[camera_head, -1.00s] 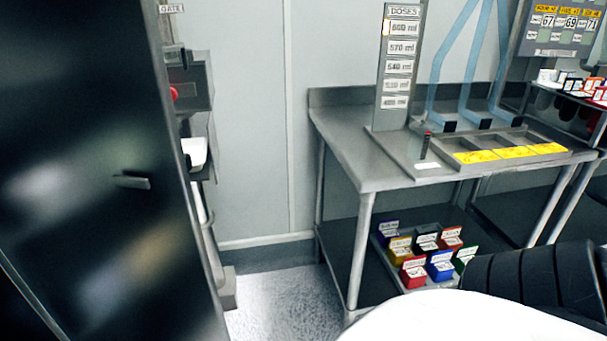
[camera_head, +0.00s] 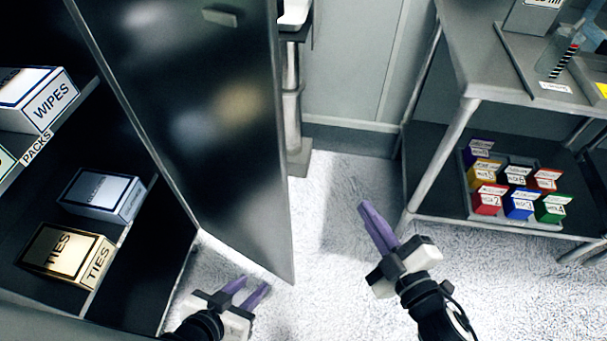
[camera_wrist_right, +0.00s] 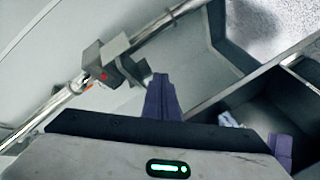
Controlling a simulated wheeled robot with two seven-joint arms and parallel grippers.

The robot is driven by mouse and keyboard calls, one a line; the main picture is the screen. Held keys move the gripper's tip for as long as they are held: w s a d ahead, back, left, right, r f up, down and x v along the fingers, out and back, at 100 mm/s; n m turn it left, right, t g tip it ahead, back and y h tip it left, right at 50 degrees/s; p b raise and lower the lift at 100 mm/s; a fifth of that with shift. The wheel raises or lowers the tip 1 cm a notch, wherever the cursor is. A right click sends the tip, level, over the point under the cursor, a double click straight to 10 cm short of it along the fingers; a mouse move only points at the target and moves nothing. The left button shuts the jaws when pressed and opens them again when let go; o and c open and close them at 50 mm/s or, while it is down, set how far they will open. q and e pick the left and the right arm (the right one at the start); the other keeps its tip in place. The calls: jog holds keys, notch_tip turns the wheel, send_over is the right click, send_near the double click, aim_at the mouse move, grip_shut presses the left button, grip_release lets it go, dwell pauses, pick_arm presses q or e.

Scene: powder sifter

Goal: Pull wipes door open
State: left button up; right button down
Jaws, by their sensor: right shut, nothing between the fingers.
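The dark glossy cabinet door (camera_head: 205,105) stands swung open in the head view, with its small handle (camera_head: 221,17) at the top. The shelves left of it show, with a WIPES box (camera_head: 50,103) on the upper shelf. My left gripper (camera_head: 254,284) is low in front of the door's bottom edge, its purple fingers apart and empty. My right gripper (camera_head: 362,206) is over the floor right of the door, shut and empty. Its purple finger (camera_wrist_right: 160,98) shows in the right wrist view. Neither gripper is at the handle.
A blue-grey box (camera_head: 102,193) and a TIES box (camera_head: 65,255) sit on the lower shelf. A metal table (camera_head: 470,80) stands at right, with several coloured boxes in a tray (camera_head: 470,205) on its lower shelf. Speckled floor (camera_head: 330,260) is clear between door and table.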

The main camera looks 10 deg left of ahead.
jog(key=w+a+r+n+g+y, duration=0.2)
jog(key=a+n+y, duration=0.1)
jog(key=a+n, duration=0.4)
jog(key=w+a+r+n+g+y, duration=0.2)
jog(key=a+n+y, duration=0.2)
jog(key=a, duration=0.5)
jog(key=n, duration=0.2)
jog(key=shift+w+n+g, duration=0.2)
jog(key=shift+n+g, duration=0.1)
jog(key=shift+n, duration=0.1)
